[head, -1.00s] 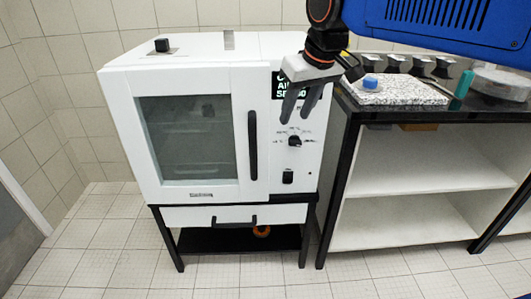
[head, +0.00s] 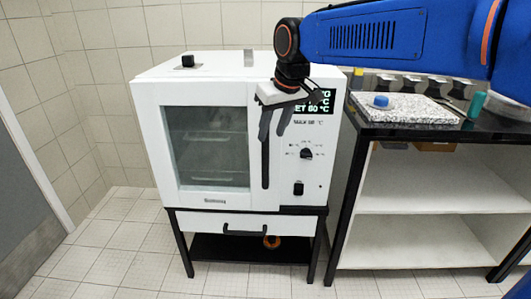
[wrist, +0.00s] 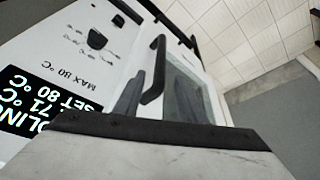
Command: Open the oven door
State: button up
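The white oven (head: 236,135) stands at centre in the head view. Its door with a dark glass window (head: 207,145) looks shut. The black upright door handle (head: 265,165) is on the door's right side; it also shows in the wrist view (wrist: 155,70). My gripper (head: 273,137) is in front of the handle's upper part and hides some of it. Its two grey fingers are apart, with nothing held. In the wrist view the handle appears between the two fingers (wrist: 158,98). I cannot tell whether they touch it.
The oven's display (head: 321,101) and knob (head: 306,153) lie right of the handle. A drawer (head: 245,224) sits below. A black-topped counter (head: 400,131) with a blue-capped item (head: 381,101) stands at right. The floor at left is clear.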

aim_at(265, 152)
jog(key=x, duration=0.9)
jog(key=shift+w+a+f, duration=0.1)
jog(key=shift+w+f, duration=0.05)
jog(key=shift+f, duration=0.2)
grip_shut()
